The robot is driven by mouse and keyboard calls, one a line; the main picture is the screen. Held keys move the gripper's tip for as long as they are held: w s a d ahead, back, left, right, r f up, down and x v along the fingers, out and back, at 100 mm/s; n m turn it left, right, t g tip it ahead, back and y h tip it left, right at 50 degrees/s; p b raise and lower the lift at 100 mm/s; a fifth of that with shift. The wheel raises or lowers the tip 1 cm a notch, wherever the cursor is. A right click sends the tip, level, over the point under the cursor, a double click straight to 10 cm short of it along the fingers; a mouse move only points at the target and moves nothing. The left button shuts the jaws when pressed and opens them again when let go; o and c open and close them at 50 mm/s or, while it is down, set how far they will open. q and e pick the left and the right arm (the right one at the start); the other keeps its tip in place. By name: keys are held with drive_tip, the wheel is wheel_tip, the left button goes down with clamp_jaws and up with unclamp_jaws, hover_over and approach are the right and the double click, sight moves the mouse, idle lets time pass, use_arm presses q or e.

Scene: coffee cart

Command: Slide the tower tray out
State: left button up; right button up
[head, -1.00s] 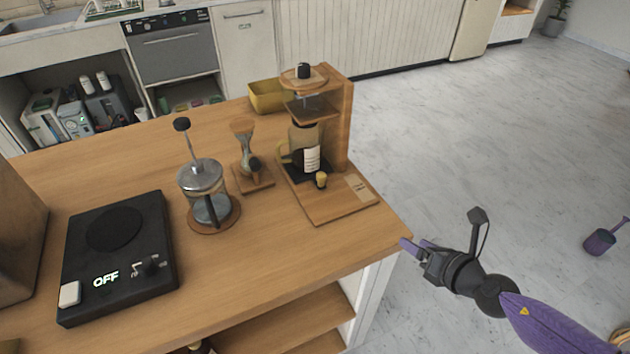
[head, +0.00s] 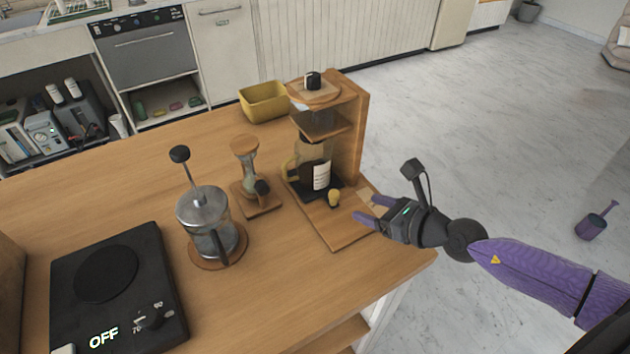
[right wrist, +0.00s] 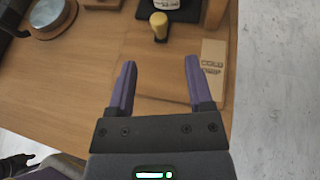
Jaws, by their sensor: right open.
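The wooden cold-drip tower (head: 347,135) stands near the right end of the counter. Its flat wooden tray (head: 335,227) lies at its foot, with a small yellowish knob (head: 334,197) standing up from it; the knob also shows in the right wrist view (right wrist: 159,25). A dark bottle with a white label (head: 321,176) stands inside the tower. My right gripper (head: 369,209) is open and empty, by the tray's right front part. In the right wrist view its fingers (right wrist: 160,85) point toward the knob, which is beyond the fingertips.
A French press (head: 210,225) and a small glass vessel on a wooden base (head: 247,175) stand left of the tower. A yellow bin (head: 264,102) is behind. A black hot plate (head: 118,290) reads OFF.

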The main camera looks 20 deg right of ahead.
sight(338, 198)
drive_tip(key=b+x, duration=0.2)
drive_tip(key=x, duration=0.7)
drive_tip(key=shift+w+a+f+b, duration=0.1)
drive_tip(key=shift+w+a+b, duration=0.2)
drive_tip(key=shift+w, duration=0.15)
drive_tip(key=shift+d, duration=0.1)
clamp_jaws()
idle(0.7)
